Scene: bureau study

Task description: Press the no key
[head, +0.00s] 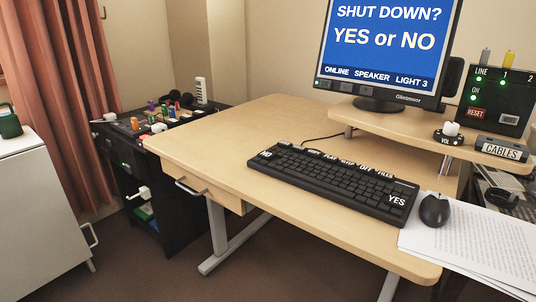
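The black keyboard (340,184) lies on the wooden desk (237,131). Its NO key (267,154) is at the far left end, with white letters on it. A YES key (397,200) is at the right end. The monitor (388,45) shows "SHUT DOWN? YES or NO" on a blue screen. Neither of my grippers is in view.
A mouse (434,210) rests on papers (470,243) right of the keyboard. A raised shelf (430,131) holds the monitor and a switch box (502,100). A dark cart (170,170) with small items stands behind left. The desk's left part is clear.

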